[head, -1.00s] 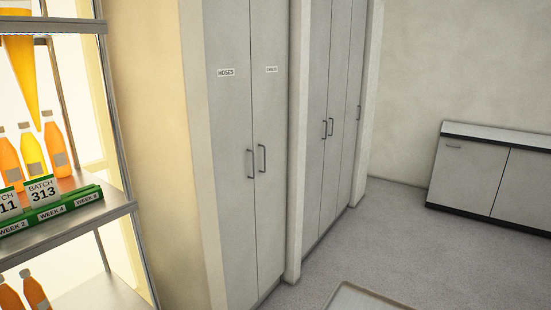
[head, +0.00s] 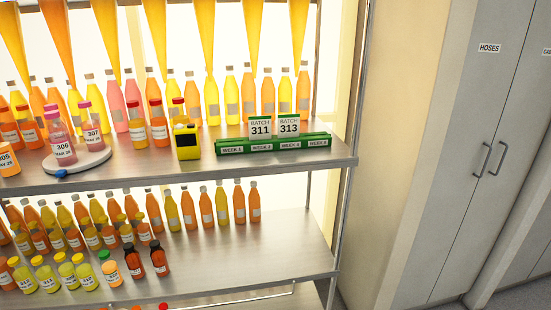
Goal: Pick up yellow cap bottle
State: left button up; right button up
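Several small bottles with yellow caps stand at the front left of the lower shelf; one is a yellow-green labelled bottle (head: 67,277). Behind them are more small orange bottles that also seem to have yellow caps, such as one orange bottle (head: 126,233). Which of them is the task's bottle I cannot tell. Beside the front row stand a green-capped bottle (head: 111,275) and dark reddish bottles (head: 134,264). Neither of my grippers is in view.
The upper shelf (head: 270,168) holds a round white tray (head: 85,163) with pink-capped bottles, a yellow-black device (head: 187,142), and a green rack (head: 272,146) with batch cards. The lower shelf's right part (head: 270,245) is bare. Grey cupboards (head: 455,150) stand at right.

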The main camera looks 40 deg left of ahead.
aim_at(20, 271)
jog(key=u, duration=3.25)
jog(key=i+j+z, duration=0.15)
jog(key=i+j, duration=0.2)
jog(key=i, duration=0.1)
